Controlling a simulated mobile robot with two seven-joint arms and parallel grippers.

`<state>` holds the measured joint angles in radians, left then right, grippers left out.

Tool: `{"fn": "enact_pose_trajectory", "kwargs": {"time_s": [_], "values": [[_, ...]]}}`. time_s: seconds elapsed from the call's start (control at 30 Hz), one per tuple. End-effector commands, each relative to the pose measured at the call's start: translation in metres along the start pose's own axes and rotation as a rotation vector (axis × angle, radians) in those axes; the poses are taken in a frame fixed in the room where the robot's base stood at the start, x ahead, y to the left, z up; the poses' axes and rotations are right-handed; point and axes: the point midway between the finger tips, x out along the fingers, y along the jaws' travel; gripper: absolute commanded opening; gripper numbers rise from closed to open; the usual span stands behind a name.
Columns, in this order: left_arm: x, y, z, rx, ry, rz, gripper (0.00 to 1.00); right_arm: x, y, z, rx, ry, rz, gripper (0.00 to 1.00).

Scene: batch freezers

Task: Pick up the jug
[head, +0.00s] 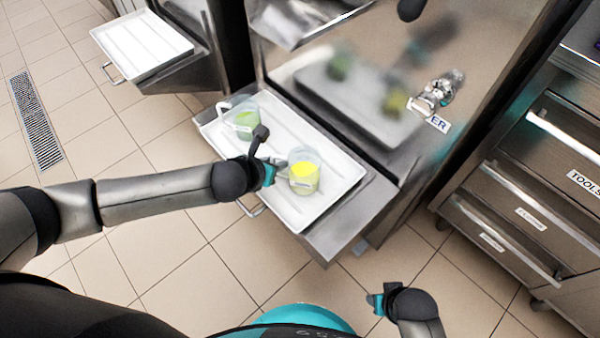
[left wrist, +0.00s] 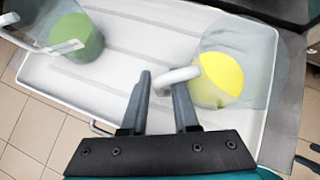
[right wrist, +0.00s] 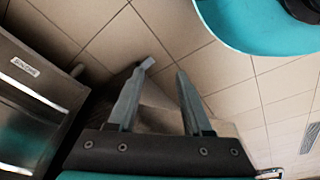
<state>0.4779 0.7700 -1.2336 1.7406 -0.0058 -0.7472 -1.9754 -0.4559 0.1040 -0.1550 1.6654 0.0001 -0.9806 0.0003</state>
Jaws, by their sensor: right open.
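A clear jug with yellow contents (head: 304,172) stands upright on the right part of a white tray (head: 330,205). It also shows in the left wrist view (left wrist: 222,80), its white handle (left wrist: 176,78) pointing toward my gripper. A second clear jug with green contents (head: 245,122) stands on the tray's left part. My left gripper (head: 276,170) is at the yellow jug's handle side. Its fingers (left wrist: 163,82) are open, with the handle at the right fingertip; contact cannot be told. My right gripper (head: 374,302) is open and empty, low over the floor, away from the jugs.
The tray lies on a metal shelf at the freezer front (head: 385,90), whose panel reflects the jugs. Another tray (head: 142,45) is at upper left. A drawer cabinet (head: 520,205) stands at right. Tiled floor is clear at left.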

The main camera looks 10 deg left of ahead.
Motion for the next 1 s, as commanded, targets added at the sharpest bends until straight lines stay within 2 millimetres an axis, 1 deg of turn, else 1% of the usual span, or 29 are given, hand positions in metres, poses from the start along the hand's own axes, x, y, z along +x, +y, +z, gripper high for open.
{"fn": "enact_pose_trajectory", "kwargs": {"time_s": [0.1, 0.3, 0.43, 0.67, 0.9, 0.93, 1.0], "values": [[0.01, 0.0, -0.001, 0.001, -0.001, 0.0, 0.28, -0.007, -0.001, -0.009, 0.002, 0.016, -0.001, 0.5], [0.022, 0.0, -0.001, 0.0, 0.0, 0.0, 0.28, -0.02, 0.0, -0.021, 0.003, 0.037, 0.0, 0.5], [0.025, 0.001, -0.001, 0.001, 0.0, 0.001, 0.28, -0.024, 0.0, -0.024, 0.003, 0.043, 0.001, 0.5], [0.025, 0.0, 0.0, 0.001, 0.0, 0.001, 0.28, -0.025, 0.0, -0.024, 0.004, 0.043, 0.001, 0.5], [0.024, 0.0, -0.001, 0.001, 0.001, 0.0, 0.03, -0.025, 0.0, -0.024, 0.003, 0.043, 0.001, 0.5], [0.024, 0.0, -0.001, 0.001, 0.001, 0.0, 0.0, -0.025, 0.0, -0.024, 0.003, 0.043, 0.001, 0.5], [0.024, 0.0, -0.001, 0.001, 0.001, 0.0, 0.0, -0.025, 0.0, -0.024, 0.003, 0.043, 0.0, 0.5]]}}
